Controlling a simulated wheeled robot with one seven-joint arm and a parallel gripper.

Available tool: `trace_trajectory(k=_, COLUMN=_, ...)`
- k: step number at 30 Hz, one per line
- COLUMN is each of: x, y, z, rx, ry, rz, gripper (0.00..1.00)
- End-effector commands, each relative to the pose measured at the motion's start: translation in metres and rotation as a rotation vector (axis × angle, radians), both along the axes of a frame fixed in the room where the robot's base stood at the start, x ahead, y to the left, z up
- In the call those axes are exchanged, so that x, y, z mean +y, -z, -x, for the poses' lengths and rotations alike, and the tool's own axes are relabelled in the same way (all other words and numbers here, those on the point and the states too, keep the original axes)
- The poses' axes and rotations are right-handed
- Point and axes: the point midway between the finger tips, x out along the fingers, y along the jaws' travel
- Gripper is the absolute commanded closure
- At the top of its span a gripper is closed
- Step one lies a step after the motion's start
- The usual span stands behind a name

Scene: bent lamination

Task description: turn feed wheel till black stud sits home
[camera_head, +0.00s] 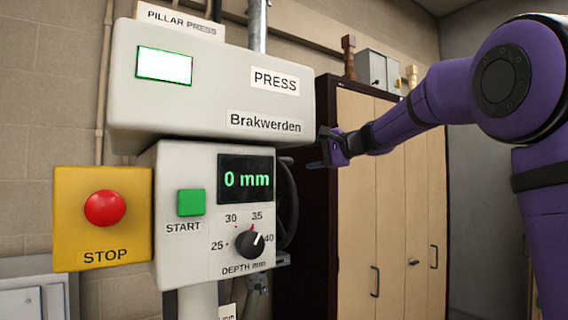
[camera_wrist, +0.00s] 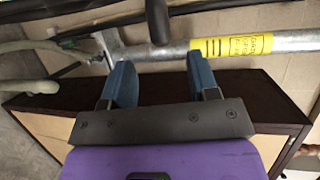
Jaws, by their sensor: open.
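The pillar press (camera_head: 200,85) fills the left of the head view. A black wheel (camera_head: 288,205), which looks like the feed wheel, shows edge-on behind the right side of its control box; most of it is hidden. My gripper (camera_head: 322,155) is in the air right of the press, above and right of that wheel. In the wrist view my gripper (camera_wrist: 161,68) is open, with nothing between its blue fingers. A dark rounded rod end (camera_wrist: 157,22) lies just beyond the fingertips; I cannot tell whether it is the wheel's handle or the stud. The display (camera_head: 246,179) reads 0 mm.
The depth knob (camera_head: 250,243) points near 40. A green START button (camera_head: 191,202) and a red STOP button (camera_head: 104,208) are on the front. A cabinet (camera_head: 352,200) stands behind my gripper. A grey pipe with a yellow label (camera_wrist: 232,47) crosses the wrist view.

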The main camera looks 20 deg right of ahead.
Motion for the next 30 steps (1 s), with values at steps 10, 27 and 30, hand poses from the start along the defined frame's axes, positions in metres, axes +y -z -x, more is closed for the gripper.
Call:
trace_trajectory(k=10, x=0.040, y=0.012, z=-0.045, rx=0.002, ry=-0.003, rz=0.002, gripper=0.45)
trace_trajectory(k=27, x=0.062, y=0.017, z=-0.070, rx=0.000, ry=-0.001, rz=0.003, gripper=0.45)
trace_trajectory(k=30, x=0.062, y=0.017, z=-0.070, rx=0.001, ry=-0.001, rz=0.002, gripper=0.50)
